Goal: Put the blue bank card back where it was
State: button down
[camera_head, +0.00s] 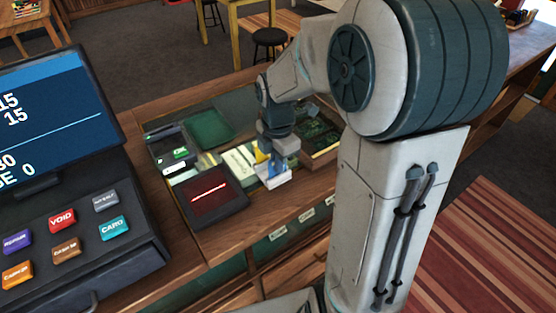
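My gripper (272,157) points down over the glass-topped counter, just above a small white holder (272,179). A small blue piece (262,157), which looks like the blue bank card, shows at the gripper's fingers, above or partly in the holder. A bit of yellow shows beside it. The fingers are small and partly hidden, so I cannot tell whether they are closed on the card or whether the card touches the holder. A black card terminal (170,153) with green lights lies at the left of the glass.
A green mat (210,128) lies behind. A wooden-framed tray (322,153) is at the right. A large till (70,200) fills the left. Stools (269,38) stand beyond the counter.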

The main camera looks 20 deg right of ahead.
jog(key=c, duration=1.7)
grip_release()
jog(key=shift+f, duration=0.1)
notch_tip(320, 180, up, 11)
jog(key=shift+r, duration=0.1)
jog(key=shift+s+f+m+t, duration=0.55)
jog(key=shift+s+m, duration=1.85)
jog(key=shift+m, duration=1.2)
jog(key=shift+s+f+m+t, duration=0.5)
jog(key=shift+s+m, duration=1.95)
jog(key=shift+m, duration=1.15)
jog(key=shift+s+f+m+t, duration=0.55)
jog(key=shift+s+m, duration=1.85)
jog(key=shift+m, duration=1.2)
